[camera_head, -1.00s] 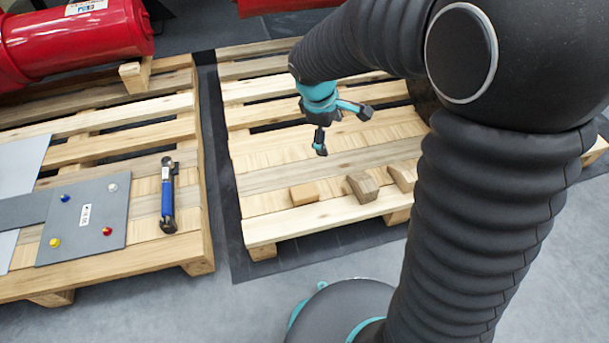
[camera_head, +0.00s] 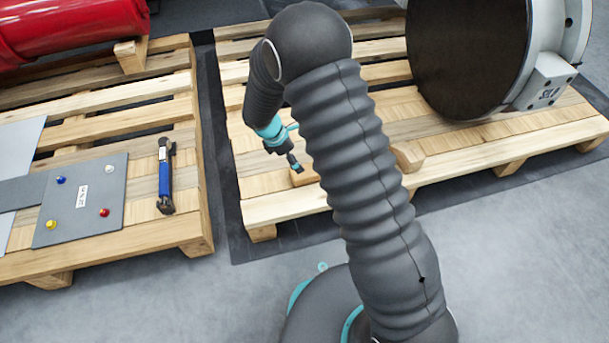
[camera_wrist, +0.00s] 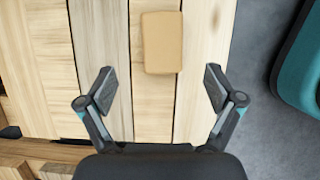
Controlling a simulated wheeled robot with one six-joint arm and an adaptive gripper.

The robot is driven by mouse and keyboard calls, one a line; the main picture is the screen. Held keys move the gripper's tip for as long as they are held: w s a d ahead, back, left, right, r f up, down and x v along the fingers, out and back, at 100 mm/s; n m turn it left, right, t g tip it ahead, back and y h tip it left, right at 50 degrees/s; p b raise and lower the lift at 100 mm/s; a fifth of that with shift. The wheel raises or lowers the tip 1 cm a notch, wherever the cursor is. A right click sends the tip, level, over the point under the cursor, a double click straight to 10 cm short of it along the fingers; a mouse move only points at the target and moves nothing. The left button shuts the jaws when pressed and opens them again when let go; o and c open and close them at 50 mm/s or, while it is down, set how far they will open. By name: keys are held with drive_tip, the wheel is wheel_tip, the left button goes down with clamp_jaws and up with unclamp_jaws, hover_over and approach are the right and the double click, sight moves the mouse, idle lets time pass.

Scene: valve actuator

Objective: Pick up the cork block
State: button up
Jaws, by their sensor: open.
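The cork block (camera_head: 306,178) is a small tan rectangular block lying flat near the front edge of the right pallet (camera_head: 270,209). In the head view my arm and gripper partly hide it. In the wrist view the cork block (camera_wrist: 162,42) lies on the slats, above the line between my fingertips and roughly centred between them sideways. My gripper (camera_wrist: 159,88) is open and empty, with one finger on each side of the picture. In the head view my gripper (camera_head: 294,150) is over the pallet close to the block; whether it touches cannot be told.
A brown wooden block (camera_head: 407,155) shows right of my arm; another seen before is hidden. A large dark round valve part (camera_head: 465,55) stands on the same pallet. The left pallet (camera_head: 120,256) holds a grey panel (camera_head: 110,220), a blue-handled tool (camera_head: 165,180) and a red cylinder (camera_head: 60,25).

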sight(304, 174)
drive_tip(key=x, duration=0.4)
drive_tip(key=shift+b+x, duration=0.75)
drive_tip(key=shift+x, duration=1.85)
drive_tip(key=shift+s+a+f, duration=0.15)
drive_tip(key=shift+s+f, duration=0.05)
drive_tip(key=shift+f, duration=0.1)
drive_tip(key=c, duration=1.3)
drive_tip(key=shift+r, duration=0.1)
